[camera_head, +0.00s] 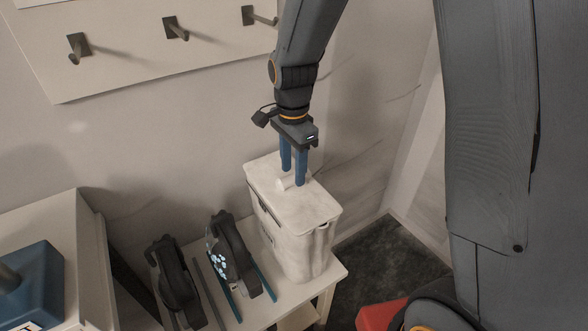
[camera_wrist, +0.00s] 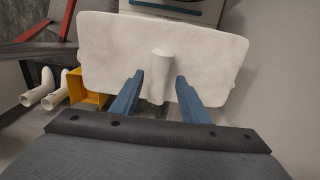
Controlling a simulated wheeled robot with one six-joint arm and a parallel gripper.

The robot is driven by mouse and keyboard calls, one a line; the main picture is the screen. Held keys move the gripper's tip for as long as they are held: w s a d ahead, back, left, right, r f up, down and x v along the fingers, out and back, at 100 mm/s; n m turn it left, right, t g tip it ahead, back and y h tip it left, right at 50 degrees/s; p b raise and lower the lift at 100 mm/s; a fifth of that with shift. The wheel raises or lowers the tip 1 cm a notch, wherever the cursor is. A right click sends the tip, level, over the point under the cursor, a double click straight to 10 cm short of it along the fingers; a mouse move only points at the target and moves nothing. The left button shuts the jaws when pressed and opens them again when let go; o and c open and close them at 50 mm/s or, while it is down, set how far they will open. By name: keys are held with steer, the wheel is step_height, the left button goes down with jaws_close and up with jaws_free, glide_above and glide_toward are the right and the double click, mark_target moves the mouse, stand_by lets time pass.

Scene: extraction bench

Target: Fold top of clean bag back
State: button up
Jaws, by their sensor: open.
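A tall white bin (camera_head: 300,245) stands on a white bench, its lid (camera_head: 300,205) on top. A small pale handle (camera_head: 282,184) sticks up from the lid. My gripper (camera_head: 294,180) points down over the lid with its blue fingers apart. In the wrist view the lid (camera_wrist: 110,45) fills the upper middle, and the handle (camera_wrist: 160,65) lies between the two open fingers of my gripper (camera_wrist: 160,95). I cannot tell whether the fingers touch the handle. I cannot make out a clean bag in either view; the bin's inside is hidden by the lid.
Two dark tools (camera_head: 232,255) (camera_head: 176,280) lie left of the bin on the bench (camera_head: 270,317). Wall pegs (camera_head: 176,28) are above. A blue item (camera_head: 30,285) sits at far left, a red object (camera_head: 380,316) at the bottom. The wrist view shows a yellow box (camera_wrist: 88,88).

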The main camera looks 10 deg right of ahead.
steer(key=shift+f, duration=0.85)
jaws_close()
